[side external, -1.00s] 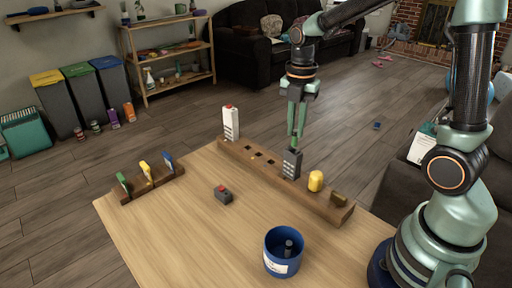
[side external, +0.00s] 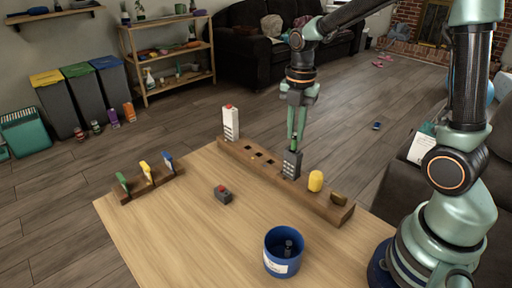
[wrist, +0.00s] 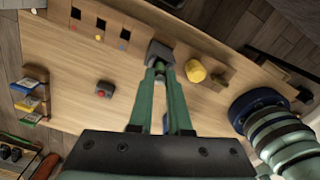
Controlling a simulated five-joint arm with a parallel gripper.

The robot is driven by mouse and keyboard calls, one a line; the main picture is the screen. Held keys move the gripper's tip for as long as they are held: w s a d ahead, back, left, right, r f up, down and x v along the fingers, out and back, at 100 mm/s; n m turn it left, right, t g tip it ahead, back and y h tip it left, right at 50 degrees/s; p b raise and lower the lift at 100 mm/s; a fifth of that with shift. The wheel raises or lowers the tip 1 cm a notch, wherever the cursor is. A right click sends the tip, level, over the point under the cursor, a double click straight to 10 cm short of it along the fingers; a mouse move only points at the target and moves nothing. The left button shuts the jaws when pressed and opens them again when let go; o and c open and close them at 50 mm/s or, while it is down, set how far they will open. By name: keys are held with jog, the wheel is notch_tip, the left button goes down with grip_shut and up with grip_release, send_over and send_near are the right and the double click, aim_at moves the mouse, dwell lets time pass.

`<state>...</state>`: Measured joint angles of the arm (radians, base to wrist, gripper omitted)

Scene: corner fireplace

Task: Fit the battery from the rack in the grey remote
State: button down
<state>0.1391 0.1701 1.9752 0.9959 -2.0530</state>
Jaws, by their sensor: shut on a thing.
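The grey remote (side external: 291,165) stands upright in the brown wooden rack (side external: 240,157), near the rack's middle. It also shows in the wrist view (wrist: 157,50). My gripper (side external: 296,138) points down right above the remote's top end. Its fingers (wrist: 164,72) are close together around a small dark piece, seemingly the battery (side external: 294,145). The battery is mostly hidden by the fingers, and I cannot tell how deep its lower end sits in the remote.
A small box with a red button (side external: 223,195), a blue tub (side external: 283,252) and a small holder with coloured tools (side external: 150,178) stand on the table.

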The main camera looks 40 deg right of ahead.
jog(key=shift+f, duration=1.45)
dwell(0.8)
jog(key=c, duration=0.8)
grip_release()
notch_tip(320, 180, up, 12)
jog(key=shift+f, duration=0.25)
jog(key=s+a+m+t, duration=0.1)
jog(key=s+m+t, duration=0.1)
jog(key=m, duration=0.5)
jog(key=s+a+m+t, duration=0.1)
jog(key=s+a+m, duration=0.1)
jog(key=m, duration=0.5)
jog(key=s+a+m+t, duration=0.2)
jog(key=s+m, duration=0.2)
jog(key=m, duration=0.4)
jog(key=shift+s+a+r+t, duration=0.1)
jog(key=shift+s+r+t, duration=0.15)
jog(key=shift+r+t, duration=0.1)
